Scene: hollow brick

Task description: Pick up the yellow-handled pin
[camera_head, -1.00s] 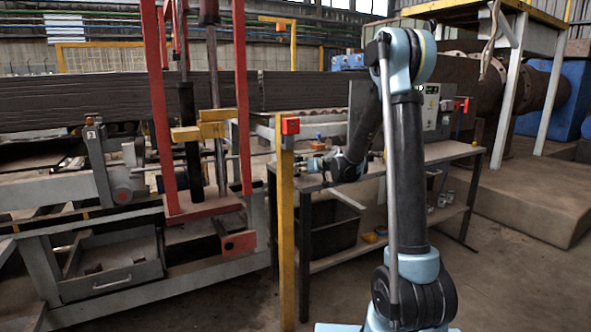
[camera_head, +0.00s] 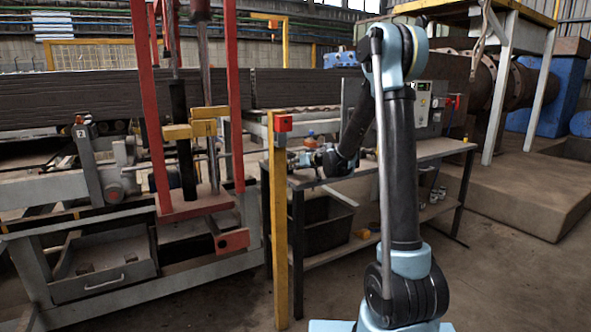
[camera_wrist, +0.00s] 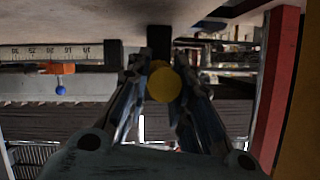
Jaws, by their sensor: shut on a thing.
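In the wrist view a round yellow knob, the handle of the yellow-handled pin (camera_wrist: 164,85), sits between the two fingers of my gripper (camera_wrist: 160,78). The fingers are shut on it from both sides. The pin's shaft cannot be made out clearly behind the handle. In the head view my gripper (camera_head: 298,160) is small, over the left end of the workbench (camera_head: 420,152) and just right of the yellow post. The pin cannot be made out there.
A yellow post (camera_head: 281,220) with a red box (camera_head: 283,124) stands close in front of the bench's left end. A red-framed machine (camera_head: 150,110) is at left. A black bin (camera_head: 325,228) sits under the bench. The wrist view shows a red bar (camera_wrist: 275,90) at right and a blue knob (camera_wrist: 61,90).

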